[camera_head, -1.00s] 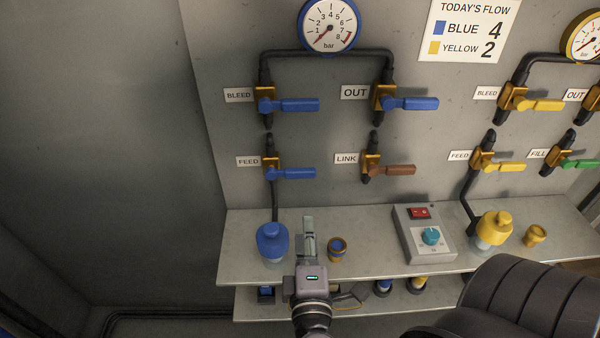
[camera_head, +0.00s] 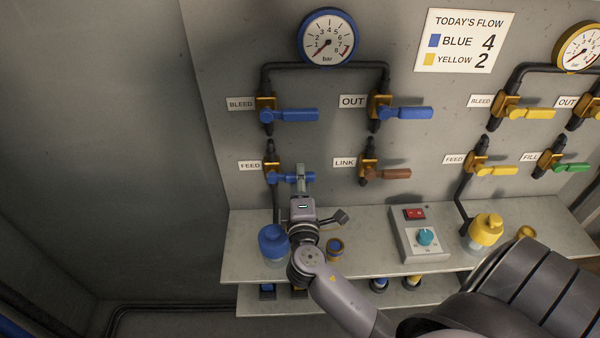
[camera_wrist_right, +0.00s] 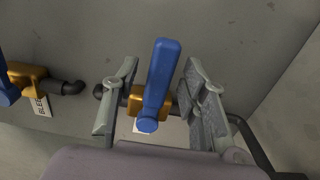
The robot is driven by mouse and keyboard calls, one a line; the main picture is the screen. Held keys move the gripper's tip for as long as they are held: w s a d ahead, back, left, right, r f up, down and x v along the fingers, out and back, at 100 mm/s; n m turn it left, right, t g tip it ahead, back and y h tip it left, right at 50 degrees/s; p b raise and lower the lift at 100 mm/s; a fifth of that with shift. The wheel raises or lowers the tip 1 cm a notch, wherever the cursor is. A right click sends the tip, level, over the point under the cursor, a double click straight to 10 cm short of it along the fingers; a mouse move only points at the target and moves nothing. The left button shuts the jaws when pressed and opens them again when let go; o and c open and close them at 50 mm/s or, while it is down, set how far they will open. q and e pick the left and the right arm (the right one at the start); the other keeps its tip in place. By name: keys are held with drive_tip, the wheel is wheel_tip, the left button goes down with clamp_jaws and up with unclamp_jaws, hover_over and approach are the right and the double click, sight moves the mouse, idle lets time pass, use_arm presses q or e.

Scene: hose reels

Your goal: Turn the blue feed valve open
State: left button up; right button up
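The blue feed valve (camera_head: 279,178) is on the grey panel at the left, beside its FEED label. Its blue lever lies level, pointing right, across the upright pipe. My right gripper (camera_head: 301,172) is at this lever and hides part of it in the head view. In the right wrist view, the blue lever (camera_wrist_right: 161,78) stands between the two grey fingers of the open right gripper (camera_wrist_right: 161,95), with a visible gap on each side. The gold valve body (camera_wrist_right: 136,103) shows behind the lever. My left gripper is in neither view.
Above are the blue bleed (camera_head: 290,115) and out (camera_head: 405,112) levers; the brown link lever (camera_head: 390,174) is to the right. A shelf (camera_head: 365,262) below bears a blue-capped bottle (camera_head: 273,243), a small cup (camera_head: 335,247) and a control box (camera_head: 420,234).

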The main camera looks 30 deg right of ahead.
drive_tip(key=shift+w+d, duration=0.35)
drive_tip(key=shift+w, duration=0.25)
drive_tip(key=shift+c, duration=0.4)
clamp_jaws()
